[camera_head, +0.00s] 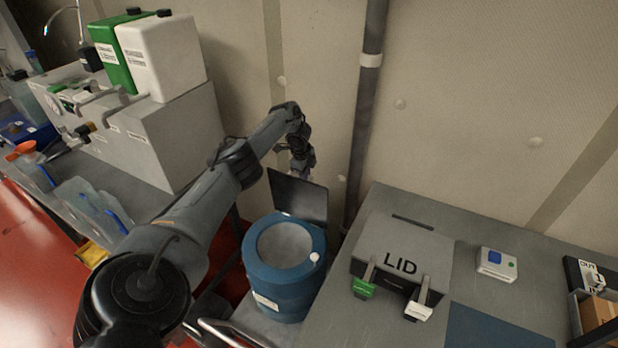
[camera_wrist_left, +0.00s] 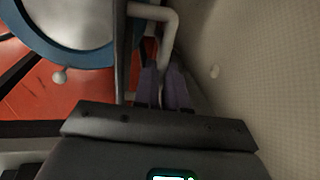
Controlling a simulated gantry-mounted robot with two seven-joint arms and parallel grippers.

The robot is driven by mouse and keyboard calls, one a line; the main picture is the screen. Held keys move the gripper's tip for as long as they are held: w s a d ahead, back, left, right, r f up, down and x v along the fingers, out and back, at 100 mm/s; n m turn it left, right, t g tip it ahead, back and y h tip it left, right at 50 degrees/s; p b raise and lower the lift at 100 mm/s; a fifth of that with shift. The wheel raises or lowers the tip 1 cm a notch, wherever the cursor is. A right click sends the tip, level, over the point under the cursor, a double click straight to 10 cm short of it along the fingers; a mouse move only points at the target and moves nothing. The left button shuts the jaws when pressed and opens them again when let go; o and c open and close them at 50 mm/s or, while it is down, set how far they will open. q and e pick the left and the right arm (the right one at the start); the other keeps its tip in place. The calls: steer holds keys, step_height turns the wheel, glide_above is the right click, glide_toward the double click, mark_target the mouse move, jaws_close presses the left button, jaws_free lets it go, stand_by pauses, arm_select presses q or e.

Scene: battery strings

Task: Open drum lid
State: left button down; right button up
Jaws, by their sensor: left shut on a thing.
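The blue drum (camera_head: 283,295) stands between the two benches, and its round top opening with a grey inside faces up. The drum's dark square lid (camera_head: 298,196) stands steeply raised at the back of the drum. In the left wrist view the lid shows nearly edge-on (camera_wrist_left: 122,50), with a pale bent handle (camera_wrist_left: 155,12) on its side. My left gripper (camera_head: 303,170) is behind the lid, partly hidden by it. In the left wrist view its fingers (camera_wrist_left: 163,75) are closed around the handle. My right gripper is out of view.
The right bench holds a grey box marked LID (camera_head: 400,252) with green and white clips and a small white device (camera_head: 496,263). A vertical pipe (camera_head: 366,120) and the wall stand close behind the drum. Green (camera_head: 108,55) and white (camera_head: 163,58) canisters stand at the left.

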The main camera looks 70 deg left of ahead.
arm_select(q)
steer(key=shift+w+d, duration=0.1)
steer(key=c, duration=1.2)
jaws_free()
steer(key=shift+d, duration=0.1)
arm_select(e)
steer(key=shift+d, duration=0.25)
arm_select(q)
steer(key=shift+r, duration=0.1)
steer(key=r+p, duration=0.1)
steer(key=r, duration=0.2)
steer(key=s+d+r+p, duration=0.1)
steer(key=r, duration=0.3)
steer(key=r+p, duration=0.2)
steer(key=r, duration=0.1)
steer(key=shift+s+d+r, duration=0.15)
steer(key=shift+s+r, duration=0.05)
steer(key=shift+s, duration=0.05)
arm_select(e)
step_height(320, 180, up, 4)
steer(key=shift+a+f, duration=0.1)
